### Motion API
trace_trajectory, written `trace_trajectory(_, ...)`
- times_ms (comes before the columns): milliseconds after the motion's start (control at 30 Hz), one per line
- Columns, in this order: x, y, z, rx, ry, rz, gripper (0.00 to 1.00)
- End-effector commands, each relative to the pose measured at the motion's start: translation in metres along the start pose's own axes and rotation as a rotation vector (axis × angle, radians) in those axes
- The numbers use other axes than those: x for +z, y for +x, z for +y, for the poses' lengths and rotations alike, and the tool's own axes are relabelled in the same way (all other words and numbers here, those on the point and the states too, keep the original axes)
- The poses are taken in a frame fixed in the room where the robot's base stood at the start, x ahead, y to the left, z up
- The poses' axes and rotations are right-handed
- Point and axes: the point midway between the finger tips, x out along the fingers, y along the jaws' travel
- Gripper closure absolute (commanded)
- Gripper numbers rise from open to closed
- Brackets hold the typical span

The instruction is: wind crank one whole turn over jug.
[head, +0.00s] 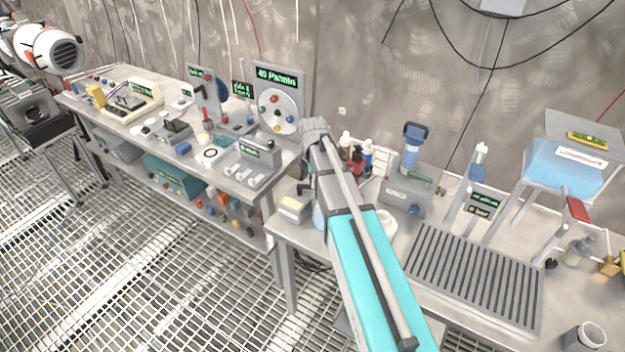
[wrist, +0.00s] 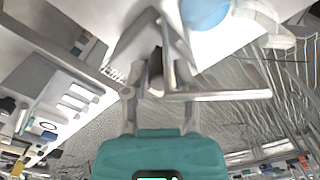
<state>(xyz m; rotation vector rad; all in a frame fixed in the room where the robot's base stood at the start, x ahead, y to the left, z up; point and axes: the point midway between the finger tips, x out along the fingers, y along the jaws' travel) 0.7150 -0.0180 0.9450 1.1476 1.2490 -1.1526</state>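In the wrist view my gripper (wrist: 158,80) reaches up from its teal body. A small dark upright piece with a tan end (wrist: 155,90) shows between its grey fingers. It may be the crank's handle, but I cannot tell whether the fingers touch it. Pale grey bars run close around the fingers, and I cannot separate them surely from the gripper. A round blue thing (wrist: 205,10), perhaps the jug, is at the top, just beyond the fingers. In the head view my arm hides the gripper. A bit of light blue (head: 318,216) shows left of the arm, low on the right bench.
A grey box with a label (head: 294,207) stands left of my arm. A white dish (head: 385,222) and a blue-topped device (head: 412,150) stand to its right. A slatted rack (head: 475,275) fills the bench front. The left bench (head: 235,185) is crowded. The grated floor (head: 130,260) is open.

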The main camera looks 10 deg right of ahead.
Motion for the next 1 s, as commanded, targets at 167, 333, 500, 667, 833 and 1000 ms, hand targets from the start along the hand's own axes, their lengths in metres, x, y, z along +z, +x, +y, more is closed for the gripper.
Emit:
trace_trajectory(167,0.0,0.0,0.0,0.0,0.0,0.0,1.0)
trace_trajectory(333,0.0,0.0,0.0,0.0,0.001,0.0,1.0)
trace_trajectory(500,0.0,0.0,-0.001,0.0,0.017,0.0,1.0)
trace_trajectory(667,-0.002,0.0,-0.003,0.0,0.061,0.0,1.0)
trace_trajectory(833,-0.004,0.0,-0.006,0.0,0.149,0.001,1.0)
trace_trajectory(1000,-0.007,0.0,-0.011,0.0,0.277,0.001,1.0)
